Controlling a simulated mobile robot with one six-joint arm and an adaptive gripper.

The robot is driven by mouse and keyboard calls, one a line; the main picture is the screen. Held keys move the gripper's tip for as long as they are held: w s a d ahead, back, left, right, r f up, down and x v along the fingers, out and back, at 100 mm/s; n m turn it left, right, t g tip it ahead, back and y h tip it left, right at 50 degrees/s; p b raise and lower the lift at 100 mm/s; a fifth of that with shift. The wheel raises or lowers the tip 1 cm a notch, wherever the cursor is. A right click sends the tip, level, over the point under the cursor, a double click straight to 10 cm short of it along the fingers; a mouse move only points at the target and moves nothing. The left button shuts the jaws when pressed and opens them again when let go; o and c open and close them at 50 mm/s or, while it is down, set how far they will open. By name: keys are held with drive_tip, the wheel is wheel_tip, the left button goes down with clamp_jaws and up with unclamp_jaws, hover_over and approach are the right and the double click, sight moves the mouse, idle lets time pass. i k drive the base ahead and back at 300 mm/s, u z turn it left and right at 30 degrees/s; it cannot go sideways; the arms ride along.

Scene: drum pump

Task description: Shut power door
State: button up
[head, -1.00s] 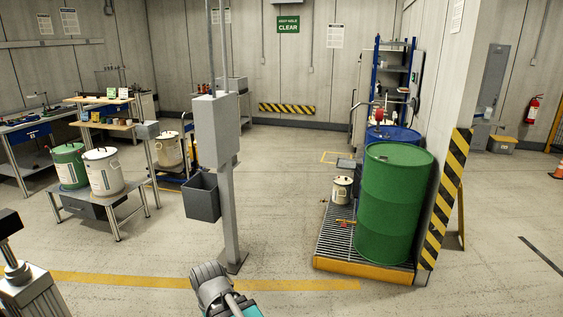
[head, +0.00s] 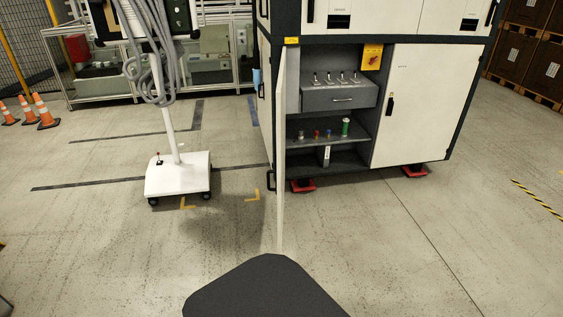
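A white and dark-grey cabinet (head: 420,100) stands right of the middle in the head view. The open compartment shows a grey drawer (head: 340,97) and a shelf (head: 335,143) with small items. The right lower door (head: 424,105) is shut. My gripper is not in view.
A white wheeled stand (head: 178,174) with looped grey hoses stands left of the open door. Orange cones (head: 44,112) are at the far left. Red feet (head: 303,185) stick out under the cabinet. The floor in front is clear.

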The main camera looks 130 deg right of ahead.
sight(279, 171)
drive_tip(key=z, duration=1.8)
drive_tip(key=i, duration=0.1)
drive_tip(key=z, duration=2.7)
drive_tip(key=i, duration=0.65)
drive_tip(key=z, duration=0.05)
